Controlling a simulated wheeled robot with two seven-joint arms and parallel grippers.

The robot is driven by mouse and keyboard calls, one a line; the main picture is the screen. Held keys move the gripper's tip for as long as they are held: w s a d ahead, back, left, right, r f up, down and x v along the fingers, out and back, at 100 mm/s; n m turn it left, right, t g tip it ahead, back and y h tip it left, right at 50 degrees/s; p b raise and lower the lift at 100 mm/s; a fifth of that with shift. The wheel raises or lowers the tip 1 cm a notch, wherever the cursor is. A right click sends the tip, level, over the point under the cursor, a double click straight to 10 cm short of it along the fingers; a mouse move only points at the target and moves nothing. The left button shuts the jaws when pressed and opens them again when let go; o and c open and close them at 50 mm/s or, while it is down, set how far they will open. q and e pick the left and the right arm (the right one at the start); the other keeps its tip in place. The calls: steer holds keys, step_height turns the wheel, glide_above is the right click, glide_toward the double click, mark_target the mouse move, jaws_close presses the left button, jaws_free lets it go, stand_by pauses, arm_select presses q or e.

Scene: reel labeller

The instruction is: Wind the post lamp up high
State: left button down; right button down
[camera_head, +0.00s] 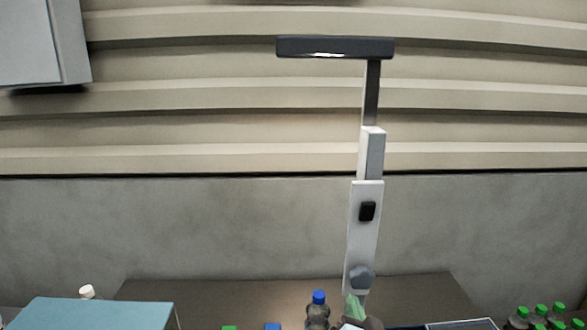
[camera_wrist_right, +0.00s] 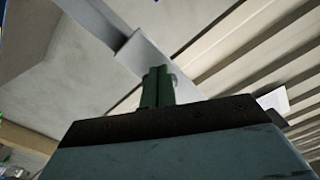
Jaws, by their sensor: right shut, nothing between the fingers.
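The post lamp (camera_head: 364,225) stands upright at the back of the table, with a pale telescoping post and a dark flat lamp head (camera_head: 335,48) at its top. A dark inner section of the post shows below the head. A black switch (camera_head: 367,211) sits on the post, and a grey knob (camera_head: 361,277) sits near its foot. My right gripper (camera_head: 354,308), with green fingers, is at the knob, just below it; I cannot tell whether it touches. It is shut and empty. In the right wrist view the shut fingers (camera_wrist_right: 157,88) show before the pale post (camera_wrist_right: 140,52). My left gripper is out of view.
A dark table (camera_head: 230,295) carries a blue-capped bottle (camera_head: 318,308) just left of my right gripper. Several green-capped bottles (camera_head: 540,315) stand at the right. A teal box-like surface (camera_head: 95,314) is at the lower left. The space around the lamp head is clear.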

steer(key=s+p, duration=0.1)
steer(key=s, duration=0.2)
steer(key=shift+s+d, duration=0.1)
steer(key=shift+s, duration=0.25)
steer(key=shift+f, duration=0.1)
steer(key=shift+w+d+f+b, duration=0.15)
steer(key=shift+w+b, duration=0.85)
steer(key=shift+w, duration=0.55)
steer(key=shift+w+d+f+b, duration=0.15)
steer(key=shift+w+b, duration=0.8)
steer(key=shift+w, duration=0.6)
steer(key=shift+d+r+p, duration=0.2)
steer(key=shift+r+p, duration=0.25)
steer(key=shift+r, duration=0.05)
